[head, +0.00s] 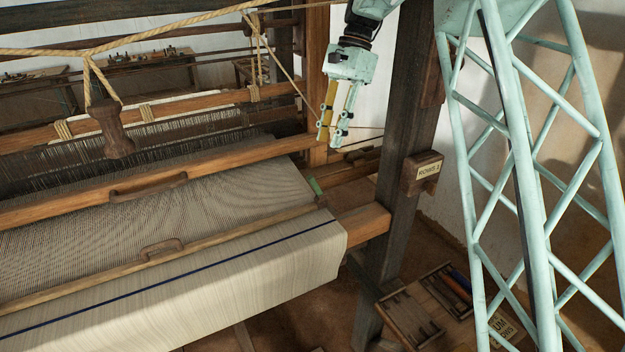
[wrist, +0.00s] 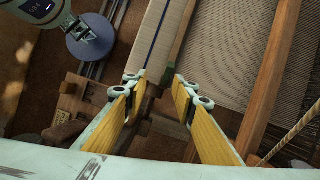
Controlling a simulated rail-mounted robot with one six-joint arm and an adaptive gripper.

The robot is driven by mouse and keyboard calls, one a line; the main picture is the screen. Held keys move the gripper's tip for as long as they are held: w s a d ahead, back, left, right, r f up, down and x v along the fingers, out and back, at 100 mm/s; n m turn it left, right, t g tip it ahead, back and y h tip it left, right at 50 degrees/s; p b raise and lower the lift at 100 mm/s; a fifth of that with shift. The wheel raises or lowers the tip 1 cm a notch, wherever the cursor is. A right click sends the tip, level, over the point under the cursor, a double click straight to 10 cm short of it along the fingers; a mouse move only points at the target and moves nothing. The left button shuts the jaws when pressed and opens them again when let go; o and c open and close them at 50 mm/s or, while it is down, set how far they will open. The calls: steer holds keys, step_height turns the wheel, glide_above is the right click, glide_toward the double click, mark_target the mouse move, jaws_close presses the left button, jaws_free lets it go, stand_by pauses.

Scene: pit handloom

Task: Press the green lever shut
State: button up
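The green lever (head: 315,186) is a small green tab at the right end of the wooden bar across the cloth, standing up at a tilt. My gripper (head: 330,139) hangs above and slightly right of it in the head view, apart from it, with its fingers pointing down. In the wrist view my gripper (wrist: 160,84) is open, its yellow-padded fingers spread wide with nothing held. A small dark greenish piece (wrist: 168,75) shows between the fingertips and looks like the lever, but it is hard to make out.
The striped cloth (head: 270,262) and wooden beams (head: 230,168) of the loom fill the left. A dark post (head: 398,130) with a labelled wooden block (head: 421,172) stands right of my gripper. A tool tray (head: 440,300) lies low. A rope (wrist: 300,130) crosses the wrist view's right.

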mark_target(313, 181)
steer(key=shift+w+a+f, duration=0.4)
steer(key=shift+w+f, duration=0.2)
steer(key=shift+f, duration=0.05)
steer(key=shift+w+a+f, duration=0.4)
steer(key=shift+w+f, duration=0.15)
steer(key=shift+f, duration=0.05)
steer(key=shift+f, duration=0.1)
steer(key=shift+s+x, duration=0.15)
steer(key=shift+x, duration=3.25)
steer(key=shift+s+x, duration=0.1)
steer(key=shift+x, duration=3.25)
steer(key=shift+a, duration=0.1)
steer(key=shift+c, duration=0.7)
jaws_close()
